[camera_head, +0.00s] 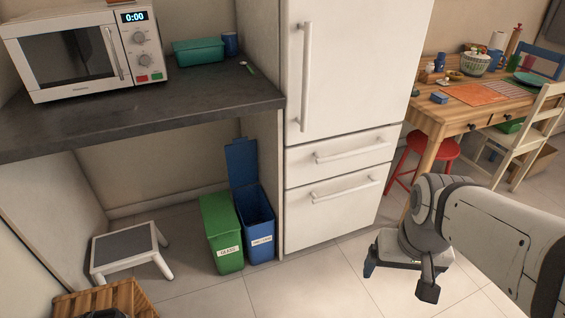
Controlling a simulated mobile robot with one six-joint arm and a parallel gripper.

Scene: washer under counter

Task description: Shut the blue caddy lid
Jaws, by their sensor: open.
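The blue caddy (260,229) stands on the floor under the dark counter, against the side panel by the fridge. Its blue lid (241,162) is open, standing up at the back and leaning slightly left. The dark inside of the caddy shows, and a white label is on its front, too small to read surely. My gripper (398,283) is at the lower right, in front of the fridge and well to the right of the caddy. Its fingers point down, spread apart, with nothing seen between them.
A green caddy (222,235) with a shut lid stands close on the left of the blue one. A step stool (128,247) and a wooden crate (105,302) are farther left. The counter (150,115) overhangs the caddies. The fridge (335,215) stands right. Floor in front is clear.

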